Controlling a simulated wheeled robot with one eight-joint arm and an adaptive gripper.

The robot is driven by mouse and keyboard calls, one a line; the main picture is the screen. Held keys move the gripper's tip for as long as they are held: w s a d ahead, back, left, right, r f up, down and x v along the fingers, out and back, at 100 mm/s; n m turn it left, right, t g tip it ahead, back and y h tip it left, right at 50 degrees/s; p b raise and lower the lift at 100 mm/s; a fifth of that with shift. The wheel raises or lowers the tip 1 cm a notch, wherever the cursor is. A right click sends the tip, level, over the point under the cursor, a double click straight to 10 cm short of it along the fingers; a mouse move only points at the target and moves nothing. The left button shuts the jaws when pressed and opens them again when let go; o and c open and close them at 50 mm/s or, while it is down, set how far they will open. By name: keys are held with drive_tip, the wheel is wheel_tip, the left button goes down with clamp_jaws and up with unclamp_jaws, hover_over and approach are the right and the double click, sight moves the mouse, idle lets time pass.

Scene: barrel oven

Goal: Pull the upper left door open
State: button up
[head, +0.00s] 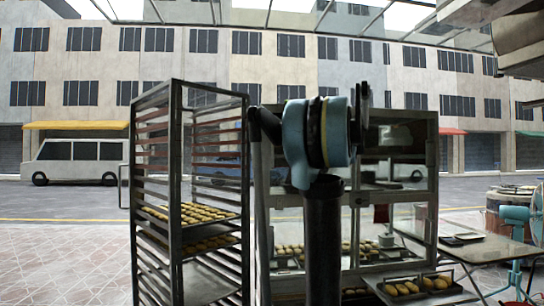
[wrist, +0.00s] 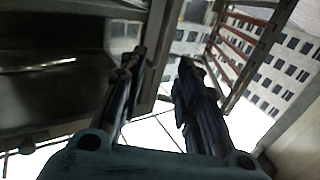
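The glass-fronted cabinet (head: 432,160) stands behind my arm in the head view, with upper and lower sections. Its upper left door is mostly hidden behind my arm, so I cannot tell whether it is shut or ajar. In the wrist view my gripper (wrist: 162,62) has its two dark fingers apart, with nothing clearly held between them. A grey upright frame edge (wrist: 158,40) shows beside and beyond the left finger; I cannot tell whether they touch.
A tall metal rack (head: 176,200) with trays of buns stands close on the left. A tray of buns (head: 415,288) sits low in front of the cabinet. A table (head: 490,248) and a teal fan (head: 515,215) are at the right. Open paving lies at far left.

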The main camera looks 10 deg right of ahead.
hover_over(273, 164)
drive_tip(key=shift+w, duration=0.45)
drive_tip(key=shift+c, duration=0.2)
clamp_jaws()
